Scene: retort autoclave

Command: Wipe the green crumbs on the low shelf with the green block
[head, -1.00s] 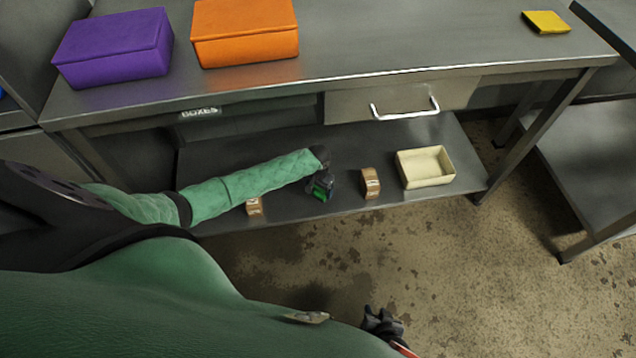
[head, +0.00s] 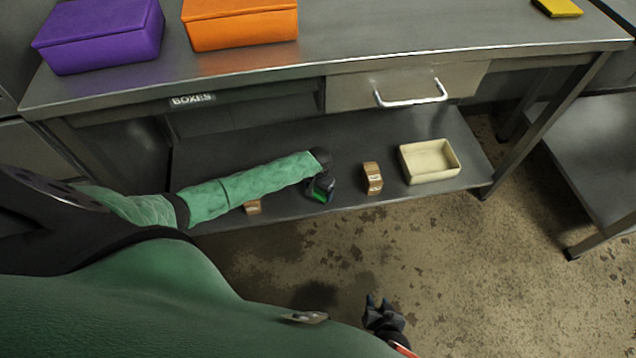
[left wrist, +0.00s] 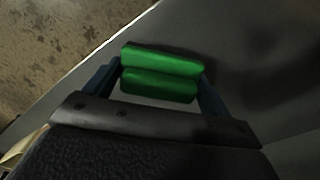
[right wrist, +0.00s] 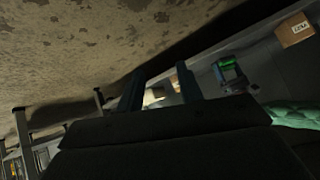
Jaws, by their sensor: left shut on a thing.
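The green block (head: 319,197) is in my left gripper (head: 320,191), down at the low shelf (head: 400,140) near its front edge. In the left wrist view the block (left wrist: 160,72) sits between the two fingers of the left gripper (left wrist: 160,85), which are shut on it. The right wrist view also shows the block (right wrist: 228,63) at the shelf. I cannot make out any green crumbs; my left arm and gripper hide part of the shelf. My right gripper (head: 378,304) is open and empty, out over the floor in front of the shelf.
On the low shelf, a small brown box (head: 373,178) and a cream tray (head: 430,161) stand right of my left gripper. Another brown box (head: 253,207) is partly behind my left arm. Purple (head: 100,35) and orange (head: 240,24) boxes sit on the tabletop above, over a drawer (head: 405,88).

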